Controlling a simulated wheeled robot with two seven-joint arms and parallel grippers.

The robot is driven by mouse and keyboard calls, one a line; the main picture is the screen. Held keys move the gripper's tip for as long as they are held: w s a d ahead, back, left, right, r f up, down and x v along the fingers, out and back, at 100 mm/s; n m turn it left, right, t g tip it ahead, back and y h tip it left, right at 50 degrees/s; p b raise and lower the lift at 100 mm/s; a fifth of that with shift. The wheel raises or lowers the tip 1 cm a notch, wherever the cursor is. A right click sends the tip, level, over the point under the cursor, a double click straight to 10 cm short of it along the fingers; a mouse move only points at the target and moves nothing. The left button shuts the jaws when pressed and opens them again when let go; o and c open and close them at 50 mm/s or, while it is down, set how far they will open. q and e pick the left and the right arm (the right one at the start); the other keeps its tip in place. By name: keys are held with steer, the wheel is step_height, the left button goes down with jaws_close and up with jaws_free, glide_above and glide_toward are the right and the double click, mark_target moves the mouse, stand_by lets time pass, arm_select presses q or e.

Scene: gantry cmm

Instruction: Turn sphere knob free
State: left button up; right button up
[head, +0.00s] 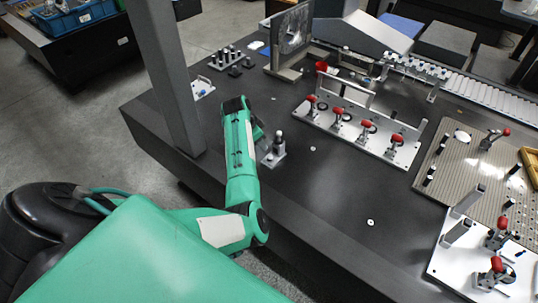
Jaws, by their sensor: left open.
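A small grey sphere (279,133) stands upright on a short post on a metal base block (274,156), near the front left edge of the dark table. I cannot make out a separate knob on it. My left arm reaches over the table edge, and its dark end with the left gripper (258,131) is just left of the sphere. The gripper is open, but its fingers are mostly hidden by the green forearm. I cannot tell whether it touches the sphere stand. My right gripper is out of view.
A grey column (167,75) rises left of my forearm. A plate with several red-handled clamps (359,130) stands right of the sphere. A perforated plate (464,163) and a white clamp plate (450,268) are at the right. The table middle is mostly clear.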

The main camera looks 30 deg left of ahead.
mark_target(270, 157)
arm_select(q)
steer(key=x, duration=1)
steer(key=shift+d+f, duration=0.1)
steer(key=shift+f, duration=0.05)
steer(key=shift+w+f, duration=0.25)
steer(key=shift+f, duration=0.25)
steer(key=shift+d+f, duration=0.1)
steer(key=shift+f, duration=0.05)
jaws_close()
